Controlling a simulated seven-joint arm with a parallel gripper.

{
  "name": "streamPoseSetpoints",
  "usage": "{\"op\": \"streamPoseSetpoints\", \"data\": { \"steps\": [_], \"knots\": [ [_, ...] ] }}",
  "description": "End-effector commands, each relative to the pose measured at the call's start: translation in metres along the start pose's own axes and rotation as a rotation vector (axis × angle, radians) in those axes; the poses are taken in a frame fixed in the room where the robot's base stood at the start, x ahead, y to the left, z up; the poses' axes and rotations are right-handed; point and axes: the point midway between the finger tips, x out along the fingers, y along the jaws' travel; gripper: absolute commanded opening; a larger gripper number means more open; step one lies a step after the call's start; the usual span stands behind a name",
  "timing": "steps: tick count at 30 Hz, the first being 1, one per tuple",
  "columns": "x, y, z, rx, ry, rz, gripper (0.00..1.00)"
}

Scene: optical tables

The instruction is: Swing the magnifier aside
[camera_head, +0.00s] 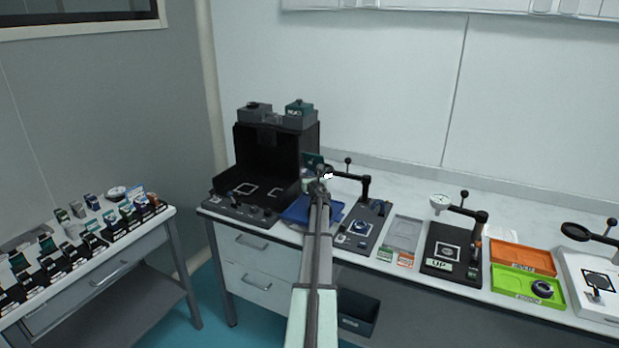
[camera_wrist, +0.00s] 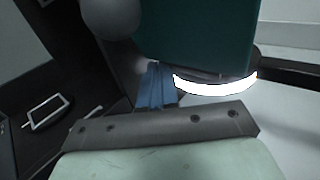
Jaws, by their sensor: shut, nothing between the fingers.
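My gripper (camera_head: 320,182) is at the end of my arm, over the blue tray (camera_head: 297,212) and left of a black post. It is shut and empty. A black swing arm (camera_head: 349,177) reaches left from that post to a bright white part (camera_head: 328,176) right by my gripper; contact cannot be told. In the wrist view a bright white curved rim (camera_wrist: 215,86) shows close ahead, under a large teal block (camera_wrist: 195,35). A black round head on an arm, magnifier-like (camera_head: 575,231), stands at the far right, well away from my gripper.
A black open-fronted box (camera_head: 262,150) stands behind and left. A white dial on an arm (camera_head: 440,203), an orange tray (camera_head: 522,256) and a green tray (camera_head: 514,286) lie to the right. A side table (camera_head: 95,285) with several small parts is at left.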

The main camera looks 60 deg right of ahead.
Motion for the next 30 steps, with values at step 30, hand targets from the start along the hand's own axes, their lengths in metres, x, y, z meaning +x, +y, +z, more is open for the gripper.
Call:
{"op": "streamPoseSetpoints", "data": {
  "steps": [30],
  "knots": [
    [-0.069, 0.077, 0.000, 0.000, 0.000, 0.001, 0.00]
  ]
}}
